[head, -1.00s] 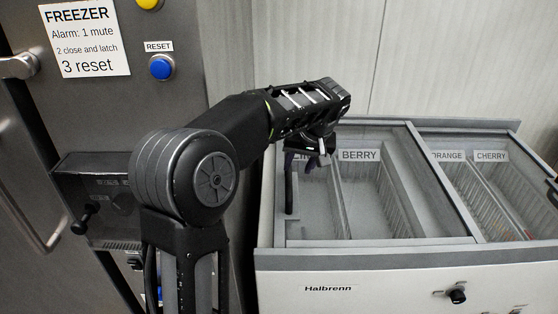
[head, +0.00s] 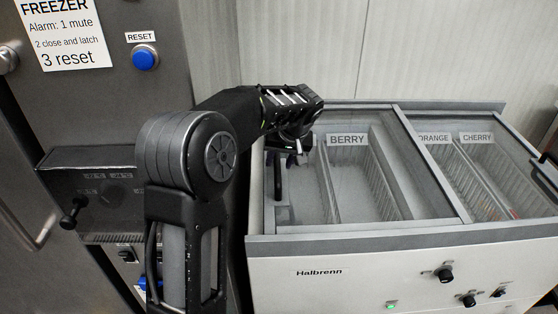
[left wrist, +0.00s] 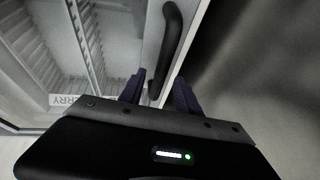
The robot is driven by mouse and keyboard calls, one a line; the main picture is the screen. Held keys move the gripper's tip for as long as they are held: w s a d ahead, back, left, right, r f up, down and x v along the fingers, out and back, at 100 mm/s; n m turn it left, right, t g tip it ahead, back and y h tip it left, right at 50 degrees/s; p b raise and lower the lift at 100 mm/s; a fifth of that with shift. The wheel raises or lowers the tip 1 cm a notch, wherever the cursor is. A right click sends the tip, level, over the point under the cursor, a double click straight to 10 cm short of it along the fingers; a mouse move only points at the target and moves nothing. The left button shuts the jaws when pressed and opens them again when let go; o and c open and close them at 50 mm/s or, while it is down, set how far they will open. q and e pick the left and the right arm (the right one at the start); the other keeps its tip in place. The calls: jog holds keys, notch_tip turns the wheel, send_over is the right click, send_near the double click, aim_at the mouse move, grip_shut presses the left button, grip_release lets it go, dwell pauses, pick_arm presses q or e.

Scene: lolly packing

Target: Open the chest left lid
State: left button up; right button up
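The chest's left lid (head: 425,190) is a framed glass pane lying shut over the left half of the chest freezer (head: 370,260). Its black bar handle (head: 278,184) stands near the lid's left edge; it also shows in the left wrist view (left wrist: 171,40). My left gripper (head: 292,159) is over that left edge, at the handle's far end in the head view. In the left wrist view the dark purple fingers (left wrist: 158,92) are apart, with the handle's near end between them and gaps visible. Contact cannot be told. My right gripper is not in view.
Under the glass are wire baskets with BERRY (head: 347,140), ORANGE (head: 434,138) and CHERRY (head: 477,138) labels. The right lid (head: 520,160) is beside the left one. A tall freezer door with a blue reset button (head: 145,57) stands at left. A wall is behind.

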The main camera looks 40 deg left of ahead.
pick_arm(q)
jog(key=shift+w+a+f, duration=0.1)
jog(key=shift+a+f, duration=0.1)
jog(key=shift+f, duration=0.3)
jog(key=shift+c, duration=0.2)
grip_shut()
dwell(0.9)
